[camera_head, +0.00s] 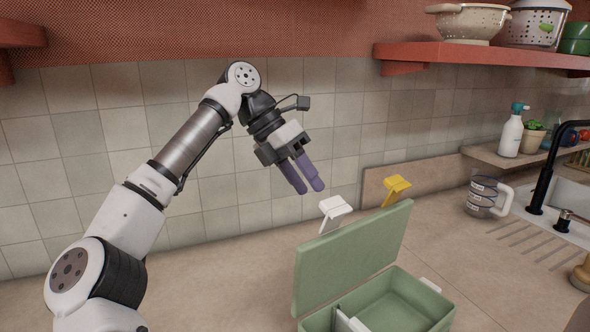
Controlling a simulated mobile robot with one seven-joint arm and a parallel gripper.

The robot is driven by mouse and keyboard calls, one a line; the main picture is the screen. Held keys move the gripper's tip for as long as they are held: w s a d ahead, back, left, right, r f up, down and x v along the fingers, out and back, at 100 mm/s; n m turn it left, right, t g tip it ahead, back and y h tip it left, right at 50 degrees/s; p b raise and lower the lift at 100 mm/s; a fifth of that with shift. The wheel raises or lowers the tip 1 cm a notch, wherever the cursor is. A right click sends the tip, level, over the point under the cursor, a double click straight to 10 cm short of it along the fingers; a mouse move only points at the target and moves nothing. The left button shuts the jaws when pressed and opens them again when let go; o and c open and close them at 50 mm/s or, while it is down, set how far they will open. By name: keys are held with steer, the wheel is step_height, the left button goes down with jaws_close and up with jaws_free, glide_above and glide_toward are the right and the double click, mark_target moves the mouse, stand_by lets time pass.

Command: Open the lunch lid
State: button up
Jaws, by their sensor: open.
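A green lunch box (449,311) stands on the counter at the lower middle right, cut off by the bottom edge of the picture. Its green lid (350,258) stands raised and tilted up along the box's back side. A white divider (347,322) shows inside, and the part of the interior in view looks empty. My gripper (308,189) has purple fingers and is open and empty. It hangs in the air above and to the left of the lid, apart from it, with its fingers pointing down and right.
A white clip-like piece (334,210) and a yellow one (396,187) show behind the lid. A measuring jug (483,196) stands to the right, near the sink and black faucet (546,178). A red shelf (480,54) hangs above. The counter left of the box is clear.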

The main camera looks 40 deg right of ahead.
steer(key=shift+v, duration=1.7)
steer(key=shift+a, duration=0.1)
